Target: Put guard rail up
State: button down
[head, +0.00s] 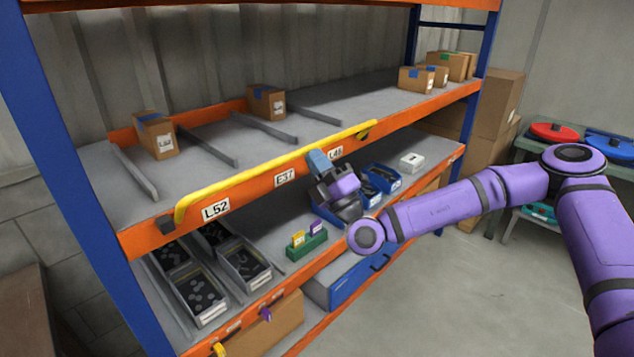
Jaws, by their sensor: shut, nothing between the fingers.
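The yellow guard rail (265,163) runs along the front of the upper shelf, just above the top edge of its orange beam (250,193). Its left end bends down to a dark bracket (166,225) on the beam. Its right end reaches the beam near a dark piece (365,135). My gripper (317,160) is in front of the beam, right of the rail's middle, with its blue-grey fingertips at the rail's lower side. It is shut with nothing held. I cannot tell whether the fingertips touch the rail.
Brown boxes (155,136) stand behind the rail between grey dividers (205,145). More boxes (415,80) stand at the shelf's right. Below are grey bins (198,297), a green holder (306,243) and blue bins (382,178). The floor (450,290) in front is clear.

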aim_at(308, 147)
jog(key=x, duration=0.3)
jog(key=shift+w+r, duration=0.15)
jog(key=shift+r, duration=0.25)
jog(key=shift+w+a+r, duration=0.35)
jog(key=shift+w+a, duration=0.1)
jog(key=shift+a, duration=0.1)
jog(key=shift+w+a+r, duration=0.35)
jog(key=shift+w+a, duration=0.1)
jog(key=shift+a, duration=0.15)
